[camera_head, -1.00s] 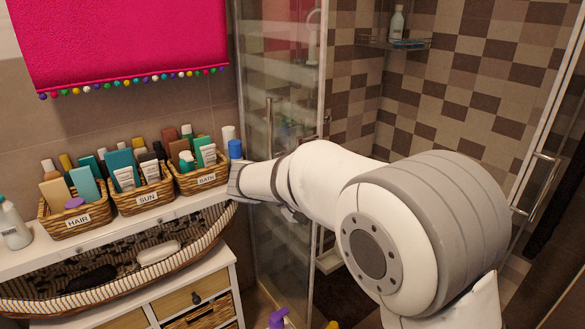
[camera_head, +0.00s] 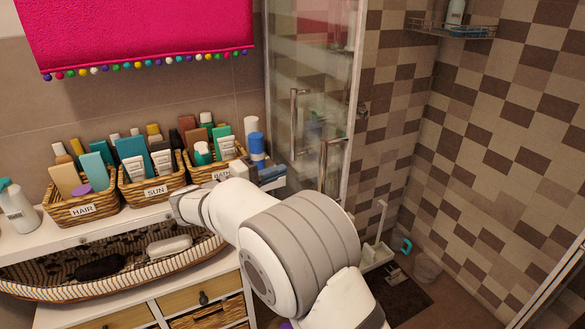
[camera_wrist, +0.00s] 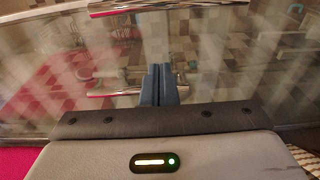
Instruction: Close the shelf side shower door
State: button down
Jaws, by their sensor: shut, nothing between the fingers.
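The shelf-side shower door (camera_head: 335,70) is a clear glass panel with a pale metal edge, standing beside the shelf. Vertical metal handles (camera_head: 326,165) show on its glass. My gripper (camera_head: 272,176) is low by the glass, left of the handles, at the right end of the shelf; my arm hides part of it. In the wrist view my gripper (camera_wrist: 160,72) has its blue-grey fingers together and empty, pointing at the glass door (camera_wrist: 225,60). A metal handle bar (camera_wrist: 110,93) crosses at the fingers there; I cannot tell whether they touch.
Baskets of bottles marked HAIR (camera_head: 85,211) and SUN (camera_head: 150,193) stand on the white shelf, close to my arm. The shower floor (camera_head: 405,300) lies behind the door, with a wire rack (camera_head: 450,30) on the wall.

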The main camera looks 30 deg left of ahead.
jog(key=w+d+p, duration=0.1)
jog(key=w+d, duration=0.4)
jog(key=d, duration=0.1)
jog(key=shift+d, duration=0.35)
jog(key=shift+w, duration=0.1)
